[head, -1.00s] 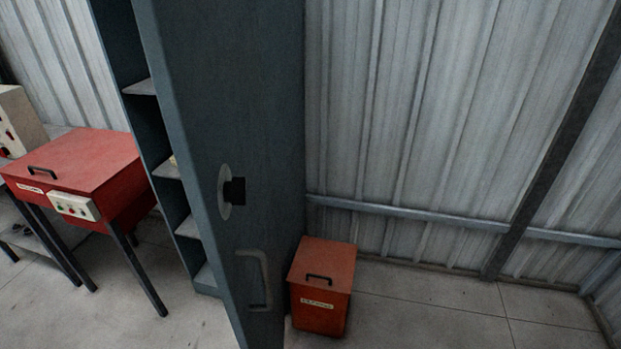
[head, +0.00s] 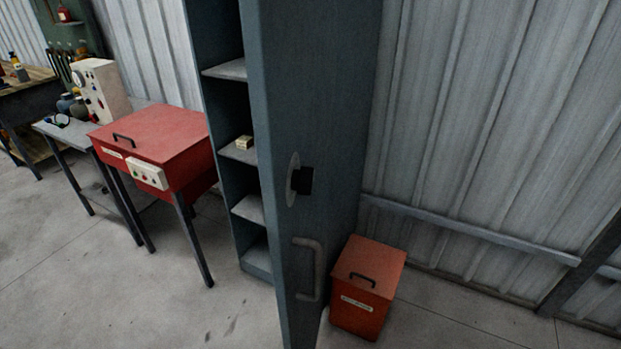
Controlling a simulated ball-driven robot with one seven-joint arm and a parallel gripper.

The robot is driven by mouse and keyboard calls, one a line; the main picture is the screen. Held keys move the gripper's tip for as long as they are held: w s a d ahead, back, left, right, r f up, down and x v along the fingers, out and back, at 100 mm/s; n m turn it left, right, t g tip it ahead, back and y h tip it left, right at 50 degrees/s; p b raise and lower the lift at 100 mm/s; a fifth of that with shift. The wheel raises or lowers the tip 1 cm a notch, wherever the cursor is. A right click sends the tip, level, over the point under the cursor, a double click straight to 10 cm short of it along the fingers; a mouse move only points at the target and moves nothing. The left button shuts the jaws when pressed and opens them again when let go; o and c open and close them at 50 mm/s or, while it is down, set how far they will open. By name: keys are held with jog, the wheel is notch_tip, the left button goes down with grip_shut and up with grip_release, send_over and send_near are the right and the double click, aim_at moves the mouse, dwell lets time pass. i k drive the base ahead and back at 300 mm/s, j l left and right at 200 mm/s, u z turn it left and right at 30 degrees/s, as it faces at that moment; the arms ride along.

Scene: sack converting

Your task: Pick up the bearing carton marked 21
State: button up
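A small pale yellow carton (head: 244,142) sits on a middle shelf inside the tall blue-grey cabinet. It is too small to read any marking on it, so I cannot tell if it is the one marked 21. The cabinet door (head: 318,130) stands open toward me and hides part of the shelves. The door carries a round plate with a black knob (head: 300,180) and a grey bar handle (head: 309,268). My gripper is not in view.
A red lidded bin (head: 368,285) stands on the floor right of the door. A red cabinet on legs (head: 155,135) stands left, beside a small table (head: 95,150) with a pale control box (head: 101,90). A workbench (head: 25,95) is far left. The left foreground floor is clear.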

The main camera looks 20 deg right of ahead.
aim_at(246, 142)
jog(key=i+j, duration=0.1)
jog(key=i, duration=0.8)
